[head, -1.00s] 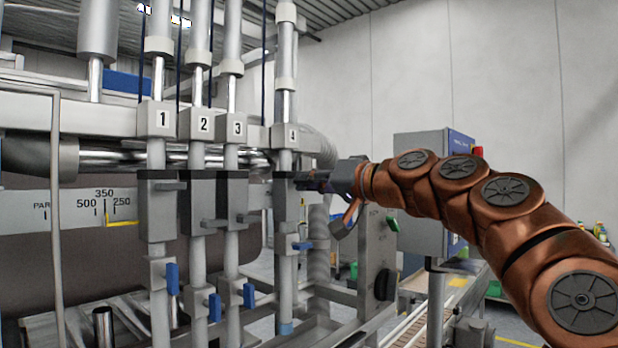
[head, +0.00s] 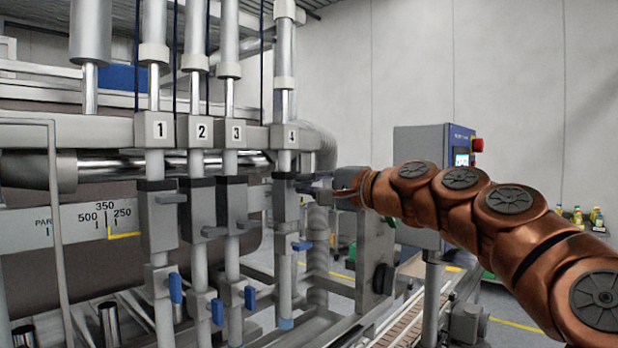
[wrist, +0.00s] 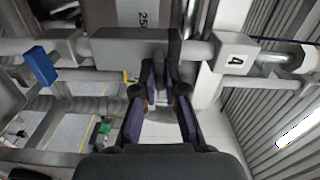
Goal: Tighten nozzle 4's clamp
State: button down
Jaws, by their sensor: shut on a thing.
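Nozzle 4 (head: 291,137) is the upright column at the right of the row, marked with a "4" that also shows in the wrist view (wrist: 235,59). Its clamp (head: 287,200) is a grey block with a dark band at its top, below the label. In the wrist view the clamp body (wrist: 120,49) lies across the upper middle. My gripper (head: 312,186) reaches it from the right. In the wrist view my gripper (wrist: 160,98) is shut on the clamp's short dark lever (wrist: 159,74). The fingers hide part of the lever.
Nozzles 1 (head: 159,130), 2 (head: 201,130) and 3 (head: 236,134) stand to the left with similar clamps. A blue valve handle (head: 302,246) sits below nozzle 4's clamp. A control box (head: 420,160) stands behind my arm, and a conveyor (head: 410,325) runs below it.

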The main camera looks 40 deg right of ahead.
jog(key=shift+m, duration=0.6)
jog(key=c, duration=1.2)
grip_release()
jog(key=shift+c, duration=0.2)
jog(key=v, duration=1.2)
jog(key=shift+a, duration=0.1)
